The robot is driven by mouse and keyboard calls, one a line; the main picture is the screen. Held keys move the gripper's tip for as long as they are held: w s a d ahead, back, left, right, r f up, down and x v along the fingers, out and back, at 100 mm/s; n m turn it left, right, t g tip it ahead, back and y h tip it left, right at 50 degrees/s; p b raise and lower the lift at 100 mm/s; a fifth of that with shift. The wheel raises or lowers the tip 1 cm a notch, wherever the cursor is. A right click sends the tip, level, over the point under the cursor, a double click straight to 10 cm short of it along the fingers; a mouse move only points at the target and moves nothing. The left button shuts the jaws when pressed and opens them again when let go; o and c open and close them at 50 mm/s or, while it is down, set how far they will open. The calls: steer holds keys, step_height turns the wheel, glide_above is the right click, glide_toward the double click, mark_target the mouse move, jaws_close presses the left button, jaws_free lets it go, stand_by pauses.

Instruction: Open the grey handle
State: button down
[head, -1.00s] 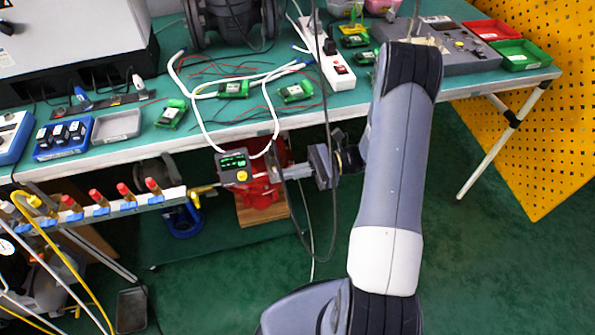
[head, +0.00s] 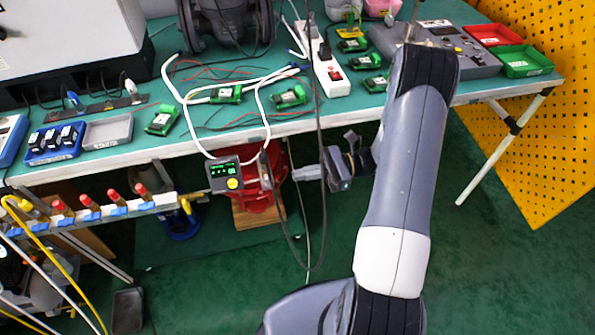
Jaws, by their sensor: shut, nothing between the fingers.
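The valve positioner (head: 224,174), a dark box with a green-lit display and a yellow knob, is mounted by a red valve body (head: 258,190) below the bench edge. My gripper (head: 298,174) is to the right of the red body, its light fingers pointing left towards it. The fingers look shut and empty. A small gap seems to separate them from the red body, but a dark cable crosses there and contact is hard to judge. I cannot clearly make out a grey handle; it may be hidden or too small beside the positioner.
A manifold (head: 110,212) with several red-capped valves runs at lower left, with yellow hoses beside it. The green bench (head: 130,138) above carries circuit boards, trays and a power strip (head: 328,72). Cables hang around my gripper. The green floor at lower centre is clear.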

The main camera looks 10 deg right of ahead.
mark_target(268, 181)
steer(key=d+r, duration=0.1)
steer(key=d, duration=0.7)
steer(key=a+r+h+p, duration=0.4)
steer(key=r+h+p, duration=0.45)
steer(key=h, duration=0.25)
steer(key=a+r+b+x, duration=0.1)
steer(key=a+b+x, duration=0.1)
steer(key=x, duration=1)
steer(key=shift+s+a+b, duration=0.25)
steer(key=shift+b, duration=0.05)
steer(key=shift+r, duration=0.15)
steer(key=shift+a+f, duration=0.2)
steer(key=shift+f, duration=0.1)
